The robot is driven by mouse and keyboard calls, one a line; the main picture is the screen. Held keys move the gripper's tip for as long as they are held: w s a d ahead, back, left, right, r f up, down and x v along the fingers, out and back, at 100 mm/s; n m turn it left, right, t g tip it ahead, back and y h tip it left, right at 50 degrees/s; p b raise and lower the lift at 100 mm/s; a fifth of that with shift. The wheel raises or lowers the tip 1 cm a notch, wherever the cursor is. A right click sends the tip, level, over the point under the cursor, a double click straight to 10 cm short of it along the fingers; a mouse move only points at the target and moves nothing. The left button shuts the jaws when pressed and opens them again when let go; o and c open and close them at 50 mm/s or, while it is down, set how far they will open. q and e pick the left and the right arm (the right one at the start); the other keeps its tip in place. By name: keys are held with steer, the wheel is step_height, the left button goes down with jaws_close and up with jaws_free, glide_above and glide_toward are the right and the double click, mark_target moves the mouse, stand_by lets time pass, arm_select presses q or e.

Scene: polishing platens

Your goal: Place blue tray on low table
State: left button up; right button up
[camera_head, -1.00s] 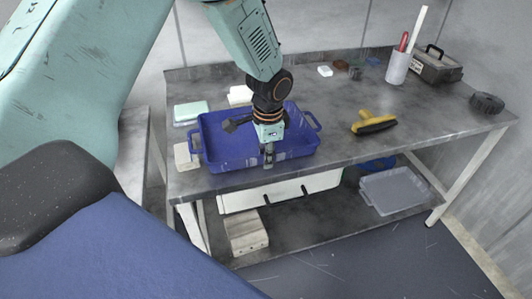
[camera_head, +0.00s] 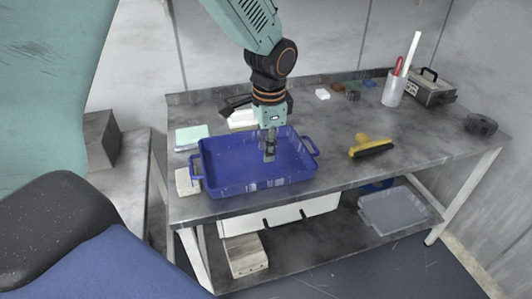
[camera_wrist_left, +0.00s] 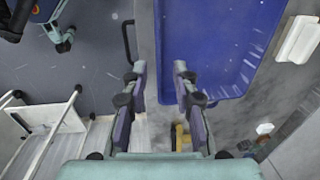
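The blue tray (camera_head: 225,170) sits on the grey metal workbench (camera_head: 320,165), towards its left end, and looks empty. Looped handles stick out at its short ends. My left gripper (camera_head: 270,155) points down in front of the tray's interior in the head view, apart from it as far as I can tell. In the left wrist view the gripper (camera_wrist_left: 161,85) is open with nothing between its fingers, and the tray (camera_wrist_left: 220,45) lies beyond them, its long side in line with the gap. A white-legged low frame (camera_wrist_left: 50,125), possibly the low table, shows there at lower left.
A yellow-handled brush (camera_head: 368,146) lies right of the tray. A cup with tools (camera_head: 394,90), a dark toolbox (camera_head: 432,88) and a black item (camera_head: 481,124) stand farther right. Small boxes (camera_head: 192,137) crowd the tray's left and back. A grey bin (camera_head: 395,210) is on the lower shelf.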

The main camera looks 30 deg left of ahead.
arm_select(q)
steer(key=s+d+f+n+h, duration=0.1)
steer(key=s+d+f+n, duration=0.15)
steer(key=s+f, duration=0.45)
steer(key=s+d+f+n+h, duration=0.1)
steer(key=s+d+f, duration=0.3)
steer(key=f, duration=0.6)
steer(key=s+f+n, duration=0.2)
steer(key=s+f, duration=0.1)
steer(key=s, duration=0.7)
steer(key=s+f+n+y, duration=0.1)
steer(key=s+f+n, duration=0.2)
steer(key=s, duration=0.7)
steer(key=shift+d+f+g, duration=0.3)
steer(key=shift+f+g, duration=0.1)
steer(key=shift+f, duration=0.2)
